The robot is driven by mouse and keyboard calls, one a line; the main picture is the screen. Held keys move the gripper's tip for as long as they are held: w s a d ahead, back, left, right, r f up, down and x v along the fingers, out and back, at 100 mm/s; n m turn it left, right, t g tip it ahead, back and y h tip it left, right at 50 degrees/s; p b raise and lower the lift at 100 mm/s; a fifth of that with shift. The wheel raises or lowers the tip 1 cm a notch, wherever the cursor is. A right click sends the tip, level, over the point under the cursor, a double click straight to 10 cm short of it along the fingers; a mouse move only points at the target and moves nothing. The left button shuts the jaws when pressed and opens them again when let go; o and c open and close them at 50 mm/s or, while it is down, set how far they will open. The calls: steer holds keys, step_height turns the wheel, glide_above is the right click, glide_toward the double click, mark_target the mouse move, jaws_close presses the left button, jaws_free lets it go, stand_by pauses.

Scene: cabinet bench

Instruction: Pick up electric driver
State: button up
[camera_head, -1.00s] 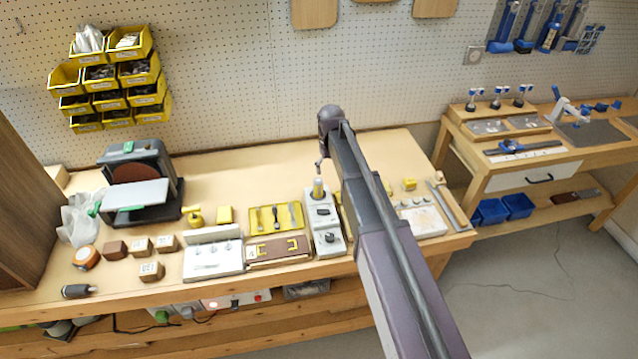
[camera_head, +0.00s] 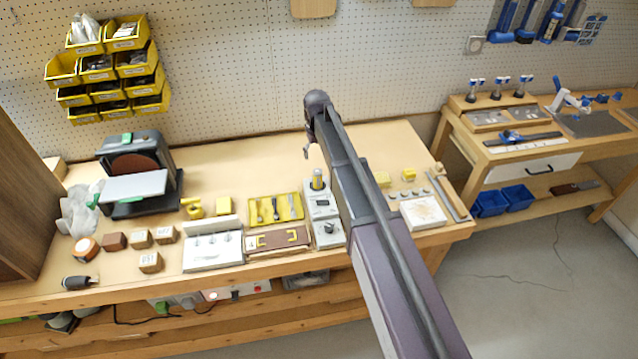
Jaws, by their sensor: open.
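No thing here is plainly an electric driver at this size. A dark cylindrical tool (camera_head: 78,282) with a lighter end lies at the bench's front left edge; it looks most like one. A yellow-topped upright piece (camera_head: 318,180) stands in a white and grey unit (camera_head: 325,212) near the bench's middle. My gripper (camera_head: 306,152) is small in view, open and empty, pointing down above and slightly left of that upright piece, well away from the dark tool. My arm hides part of the bench to the right of the unit.
A disc sander (camera_head: 135,185) stands at the back left. Several wooden blocks (camera_head: 150,262), a yellow tool tray (camera_head: 275,209) and a white plate (camera_head: 212,250) sit along the front. Yellow bins (camera_head: 115,65) hang on the pegboard. The back middle of the bench (camera_head: 235,165) is clear.

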mark_target(318, 179)
steer(key=shift+f+b, duration=3.2)
steer(key=shift+f, duration=0.35)
steer(key=shift+f, duration=0.1)
steer(key=shift+w+f+b, duration=0.15)
steer(key=shift+f+b, duration=2.35)
steer(key=shift+b, duration=0.1)
jaws_close()
